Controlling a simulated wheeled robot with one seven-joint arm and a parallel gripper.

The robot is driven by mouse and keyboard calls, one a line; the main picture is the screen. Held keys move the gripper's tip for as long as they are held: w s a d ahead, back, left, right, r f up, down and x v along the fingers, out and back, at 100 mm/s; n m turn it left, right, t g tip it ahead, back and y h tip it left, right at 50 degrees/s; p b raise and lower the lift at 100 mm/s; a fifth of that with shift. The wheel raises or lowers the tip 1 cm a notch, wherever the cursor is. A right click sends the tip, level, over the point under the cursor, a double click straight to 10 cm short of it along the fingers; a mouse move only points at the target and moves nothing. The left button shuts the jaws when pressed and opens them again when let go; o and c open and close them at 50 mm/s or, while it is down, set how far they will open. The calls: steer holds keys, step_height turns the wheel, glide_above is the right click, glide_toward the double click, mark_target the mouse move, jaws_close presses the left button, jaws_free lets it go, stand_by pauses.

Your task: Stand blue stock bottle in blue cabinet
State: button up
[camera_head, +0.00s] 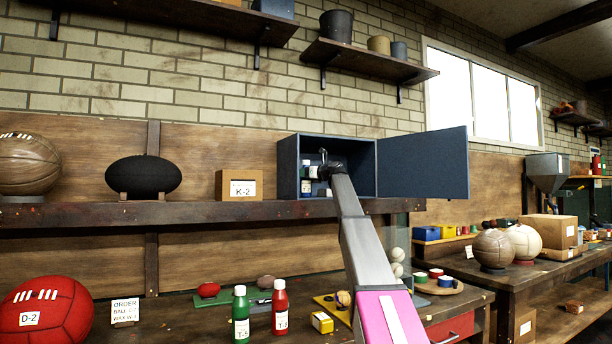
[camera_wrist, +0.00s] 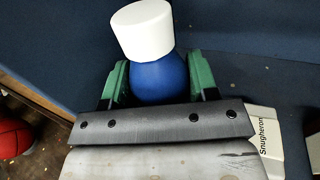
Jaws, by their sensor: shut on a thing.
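The blue stock bottle (camera_wrist: 158,78) with a white cap (camera_wrist: 142,30) is between the green finger pads of my gripper (camera_wrist: 157,84) in the wrist view. My gripper is shut on it. The blue cabinet (camera_head: 287,168) stands on the wooden shelf in the head view, its door (camera_head: 423,164) swung open to the right. My gripper (camera_head: 326,168) reaches into the cabinet's opening. Blue cabinet surfaces (camera_wrist: 230,35) surround the bottle in the wrist view. The bottle's base is hidden behind my gripper, so I cannot tell whether it touches the cabinet floor.
A box marked K-2 (camera_head: 239,185) and a black ball (camera_head: 143,176) stand left of the cabinet on the shelf (camera_head: 200,211). A green bottle (camera_head: 241,315) and a red bottle (camera_head: 280,307) stand on the bench below. White items show at the wrist view's right edge (camera_wrist: 314,150).

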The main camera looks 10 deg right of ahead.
steer(key=o, duration=0.8)
steer(key=shift+f, duration=0.1)
steer(key=o, duration=0.4)
steer(key=shift+c, duration=0.2)
steer(key=v, duration=1.2)
